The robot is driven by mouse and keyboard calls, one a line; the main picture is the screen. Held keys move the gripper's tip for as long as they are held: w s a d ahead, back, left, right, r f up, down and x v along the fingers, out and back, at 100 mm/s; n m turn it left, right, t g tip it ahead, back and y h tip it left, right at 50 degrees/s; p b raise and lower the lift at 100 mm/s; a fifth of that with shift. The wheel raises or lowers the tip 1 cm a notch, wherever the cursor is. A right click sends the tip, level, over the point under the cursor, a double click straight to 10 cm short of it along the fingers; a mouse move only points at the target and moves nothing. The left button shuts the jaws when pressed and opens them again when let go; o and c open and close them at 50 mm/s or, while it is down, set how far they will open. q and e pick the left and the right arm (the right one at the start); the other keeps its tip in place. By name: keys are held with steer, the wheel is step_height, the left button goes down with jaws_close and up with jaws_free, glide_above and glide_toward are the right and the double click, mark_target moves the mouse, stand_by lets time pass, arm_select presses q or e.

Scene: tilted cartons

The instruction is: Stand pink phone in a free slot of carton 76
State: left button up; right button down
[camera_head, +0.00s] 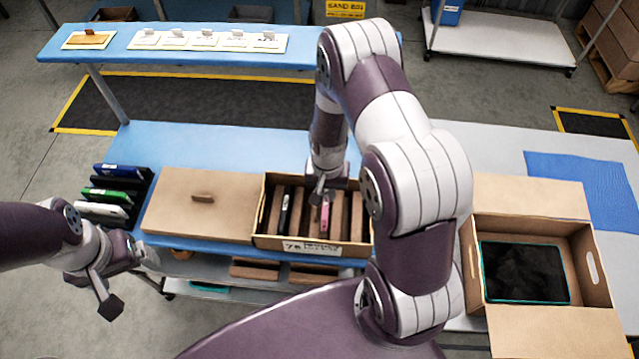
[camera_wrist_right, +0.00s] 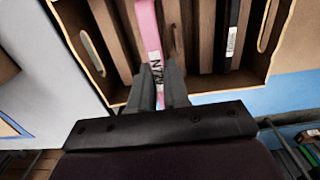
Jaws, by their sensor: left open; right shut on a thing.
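Carton 76 (camera_head: 262,241) stands open on the blue table, with brown dividers making upright slots. The pink phone (camera_head: 325,216) is upright in a slot right of the carton's middle. It also shows in the right wrist view (camera_wrist_right: 149,30) with a white label. My right gripper (camera_head: 318,190) is over the carton; in the wrist view its fingers (camera_wrist_right: 160,92) are shut on the phone's near end. A black phone (camera_head: 285,212) stands in another slot, left of the pink one. My left gripper (camera_head: 128,280) is open and empty, left of the carton. How deep the pink phone sits cannot be told.
A brown lid (camera_head: 200,205) lies left of carton 76. A rack (camera_head: 110,192) with several phones stands further left. An open box (camera_head: 590,282) with a black item inside is at right. My right arm hides part of the table between.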

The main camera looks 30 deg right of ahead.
steer(key=shift+s+f, duration=0.35)
steer(key=shift+s, duration=0.1)
steer(key=shift+w+f+b, duration=0.3)
steer(key=shift+f+b, duration=0.2)
steer(key=shift+w+f+b, duration=0.15)
steer(key=shift+f+b, duration=0.5)
steer(key=shift+f, duration=0.2)
steer(key=shift+s+f+b, duration=0.25)
steer(key=shift+f+b, duration=0.35)
steer(key=shift+f, duration=0.05)
step_height(320, 180, down, 3)
steer(key=shift+w+b, duration=0.15)
steer(key=shift+b, duration=0.9)
arm_select(q)
step_height(320, 180, down, 6)
steer(key=shift+s, duration=0.2)
arm_select(e)
steer(key=shift+f, duration=0.15)
arm_select(q)
steer(key=shift+f, duration=0.2)
arm_select(e)
steer(key=shift+f, duration=0.25)
